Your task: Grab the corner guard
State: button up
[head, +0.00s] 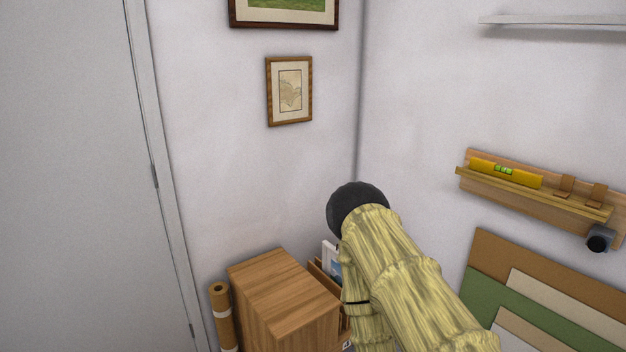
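I cannot identify a corner guard for certain. Two small brown angled pieces, a left one (566,185) and a right one (596,195), sit on the wooden wall ledge (540,198) at the right; they may be corner guards. My arm, in a pale yellow streaked cover with a dark rounded joint, rises in the lower middle and bends down again. My gripper is not visible, so its state and what it holds cannot be seen.
A yellow spirit level (505,174) lies on the ledge, with a dark grey device (600,238) below its right end. Coloured boards (500,262) lean at lower right. A wooden cabinet (285,290) and a brown roll (222,315) stand lower left. Framed prints, including a small one (289,91), hang above.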

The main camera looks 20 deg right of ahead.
aim_at(567, 181)
jog(key=z, duration=0.9)
jog(key=i, duration=1.25)
jog(key=z, duration=0.8)
